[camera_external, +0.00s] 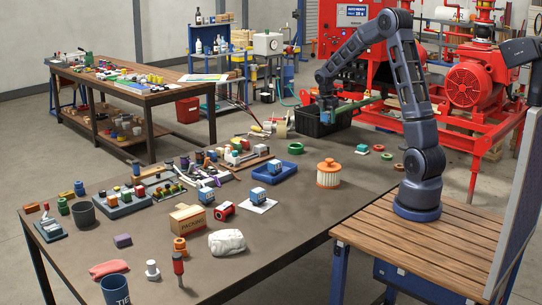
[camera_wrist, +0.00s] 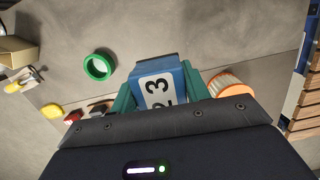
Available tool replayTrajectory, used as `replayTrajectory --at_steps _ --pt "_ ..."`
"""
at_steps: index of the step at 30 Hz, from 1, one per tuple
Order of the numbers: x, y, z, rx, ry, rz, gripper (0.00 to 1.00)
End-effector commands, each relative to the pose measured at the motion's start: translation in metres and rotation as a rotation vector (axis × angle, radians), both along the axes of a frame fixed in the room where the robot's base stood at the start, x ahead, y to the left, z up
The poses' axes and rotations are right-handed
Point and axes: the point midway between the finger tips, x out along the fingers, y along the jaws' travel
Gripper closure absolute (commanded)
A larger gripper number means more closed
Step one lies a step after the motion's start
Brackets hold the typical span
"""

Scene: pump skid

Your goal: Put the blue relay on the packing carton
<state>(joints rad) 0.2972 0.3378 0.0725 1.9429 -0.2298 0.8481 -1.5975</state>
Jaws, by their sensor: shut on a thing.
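My gripper (camera_external: 328,106) is raised over the far part of the workbench, in front of the black crate in the external view. In the wrist view its green fingers are shut on a blue relay (camera_wrist: 160,76), a blue block with a white label reading "23". The packing carton (camera_external: 188,221) is a small brown box marked PACKING, standing on the near part of the bench, well to the left of and nearer than my gripper. Other blue-and-white blocks stand on a white sheet (camera_external: 259,195), in a blue tray (camera_external: 289,174) and near the carton (camera_external: 206,196).
A red-ended cylinder (camera_external: 225,211) and a white bundle (camera_external: 227,243) lie beside the carton. An orange ribbed filter (camera_external: 328,174) and green ring (camera_external: 296,148) stand mid-bench. The black crate (camera_external: 312,125) is at the far edge. The bench's near right is clear.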

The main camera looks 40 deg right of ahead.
Motion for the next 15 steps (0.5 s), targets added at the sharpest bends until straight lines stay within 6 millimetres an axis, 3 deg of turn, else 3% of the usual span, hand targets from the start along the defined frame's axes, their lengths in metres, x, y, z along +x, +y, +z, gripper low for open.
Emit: replayTrajectory --at_steps 5,8,11,15 --pt "0.002 0.003 0.001 0.0 0.0 0.008 0.8" --pt "0.011 0.016 0.002 0.0 0.0 0.04 0.8" --pt "0.028 0.042 0.005 -0.001 0.0 0.101 0.8" --pt "0.057 0.093 0.01 -0.002 0.001 0.221 0.8"
